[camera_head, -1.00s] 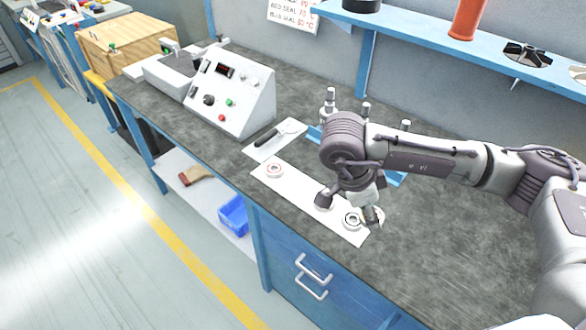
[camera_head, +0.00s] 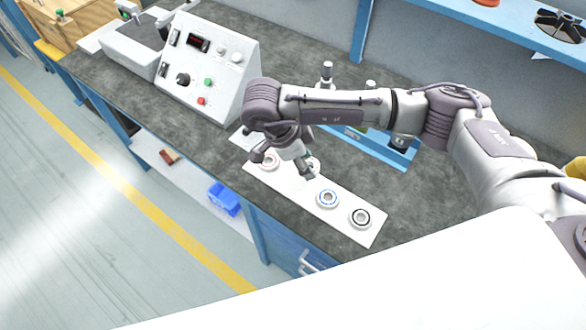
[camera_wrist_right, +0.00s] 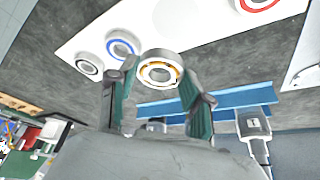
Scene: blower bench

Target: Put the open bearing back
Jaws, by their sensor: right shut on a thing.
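The open bearing (camera_wrist_right: 160,68), a pale ring with brass-coloured balls showing, sits between the two fingers of my right gripper (camera_wrist_right: 157,98) in the right wrist view. The gripper is shut on it and holds it over the bench. In the head view my right gripper (camera_head: 307,170) is above the white strip (camera_head: 290,185), between the red-ringed bearing (camera_head: 270,160) and the blue-ringed bearing (camera_head: 327,198). A plain grey round spot (camera_wrist_right: 180,17) shows on the strip between those two in the wrist view. The gripper partly covers this area in the head view. My left gripper is out of view.
A black-ringed bearing (camera_head: 360,217) lies at the strip's near right end. A blue stand (camera_head: 385,150) with upright posts is behind my arm. A control box (camera_head: 205,70) stands to the left. Grey bench top to the right is clear.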

